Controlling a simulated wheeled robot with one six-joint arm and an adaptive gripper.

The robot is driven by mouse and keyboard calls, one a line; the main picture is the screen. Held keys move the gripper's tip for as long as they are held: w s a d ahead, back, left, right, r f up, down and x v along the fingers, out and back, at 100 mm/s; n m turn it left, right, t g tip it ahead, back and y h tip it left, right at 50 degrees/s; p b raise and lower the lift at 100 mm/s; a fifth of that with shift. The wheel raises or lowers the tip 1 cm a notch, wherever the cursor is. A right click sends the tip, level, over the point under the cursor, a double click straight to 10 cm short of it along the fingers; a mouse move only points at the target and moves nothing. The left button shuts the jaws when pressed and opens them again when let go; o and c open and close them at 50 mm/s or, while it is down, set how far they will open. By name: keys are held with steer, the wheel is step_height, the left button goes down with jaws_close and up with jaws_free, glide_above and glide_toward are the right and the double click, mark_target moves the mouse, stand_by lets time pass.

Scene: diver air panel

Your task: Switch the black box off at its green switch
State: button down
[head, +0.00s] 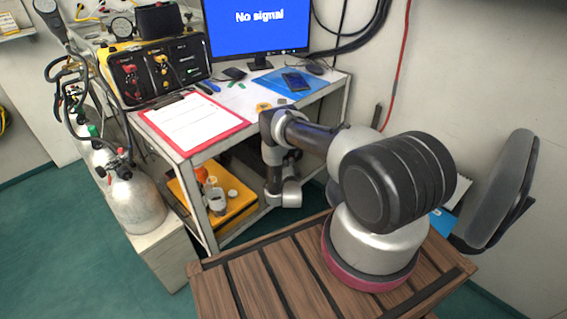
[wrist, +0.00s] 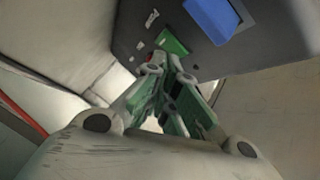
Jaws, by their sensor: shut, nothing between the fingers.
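In the wrist view a dark box (wrist: 125,45) fills the top, tilted in the picture. A green switch-like patch (wrist: 172,43) is on its face, with a blue rectangular part (wrist: 212,18) to its upper right. My gripper (wrist: 163,66) is shut and empty, its green-padded fingers close below the green patch. I cannot tell if the fingertips touch it, nor which way the switch is set. In the head view my arm bends down in front of the desk; the fingers cannot be made out there, and I cannot surely match the box.
A yellow case (head: 235,205) sits below the desk. Gas cylinders (head: 135,200) stand left. A slatted wooden table (head: 270,292) is in front.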

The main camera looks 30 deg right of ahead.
steer(key=shift+s, duration=0.1)
steer(key=shift+s+d+f, duration=0.1)
steer(key=shift+s+d, duration=0.15)
steer(key=shift+s, duration=0.3)
steer(key=shift+s+d+f, duration=0.1)
steer(key=shift+s+d, duration=0.2)
steer(key=shift+s, duration=0.5)
steer(key=shift+s+d+f, duration=0.15)
steer(key=shift+s+d, duration=0.1)
steer(key=shift+s, duration=0.5)
steer(key=shift+s+d+f, duration=0.1)
steer(key=shift+s+d, duration=0.2)
steer(key=shift+s, duration=0.5)
